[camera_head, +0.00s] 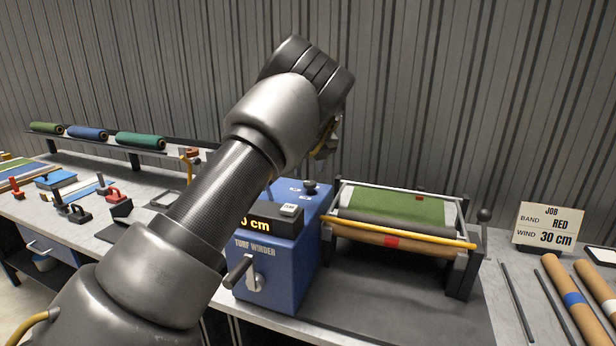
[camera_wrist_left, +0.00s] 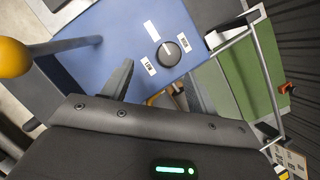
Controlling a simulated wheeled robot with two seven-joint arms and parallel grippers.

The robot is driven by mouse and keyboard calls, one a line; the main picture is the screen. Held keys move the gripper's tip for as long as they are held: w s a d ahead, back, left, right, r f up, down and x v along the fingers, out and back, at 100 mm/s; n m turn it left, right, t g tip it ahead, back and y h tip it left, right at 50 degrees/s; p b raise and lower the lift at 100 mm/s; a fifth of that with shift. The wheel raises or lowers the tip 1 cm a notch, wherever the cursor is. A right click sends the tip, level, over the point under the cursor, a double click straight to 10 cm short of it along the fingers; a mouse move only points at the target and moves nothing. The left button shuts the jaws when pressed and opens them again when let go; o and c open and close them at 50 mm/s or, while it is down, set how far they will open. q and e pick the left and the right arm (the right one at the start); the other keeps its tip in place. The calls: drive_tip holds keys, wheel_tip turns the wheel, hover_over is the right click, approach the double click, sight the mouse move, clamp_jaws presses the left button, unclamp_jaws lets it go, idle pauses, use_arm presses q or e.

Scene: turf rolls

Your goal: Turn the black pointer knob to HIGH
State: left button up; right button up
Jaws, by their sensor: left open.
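The black pointer knob (camera_head: 311,187) sits on the top of the blue turf winder (camera_head: 272,268), behind its display. My left gripper (camera_head: 326,146) is above the winder in the head view, mostly hidden behind my own wrist. In the left wrist view its open, empty fingers (camera_wrist_left: 158,90) reach towards the knob, apart from it.
The winder's roller frame with green turf (camera_head: 395,208) and a yellow bar stands right of the knob. A lever with a round black top (camera_head: 484,216) stands beyond it. A job card (camera_head: 548,228) reads RED, 30 cm. Cardboard tubes (camera_head: 580,300) lie at the right.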

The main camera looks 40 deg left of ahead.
sight(310, 183)
use_arm(q)
drive_tip(key=w+f, duration=0.1)
drive_tip(key=f, duration=0.1)
drive_tip(key=w+a+f, duration=0.1)
drive_tip(key=w+f, duration=0.1)
drive_tip(key=shift+w+f+p, duration=0.25)
drive_tip(key=shift+f+p, duration=0.05)
drive_tip(key=shift+p, duration=0.05)
drive_tip(key=shift+s+a+f, duration=0.3)
drive_tip(key=shift+s+f, duration=0.05)
drive_tip(key=shift+s, duration=0.4)
drive_tip(key=shift+w+a+f, duration=0.1)
drive_tip(key=shift+w+f, duration=0.2)
drive_tip(key=shift+w, duration=0.1)
drive_tip(key=shift+s, duration=0.15)
drive_tip(key=c, duration=1)
use_arm(e)
drive_tip(key=w, duration=0.1)
drive_tip(key=w+r, duration=0.1)
drive_tip(key=w, duration=0.1)
drive_tip(key=shift+w+r, duration=0.15)
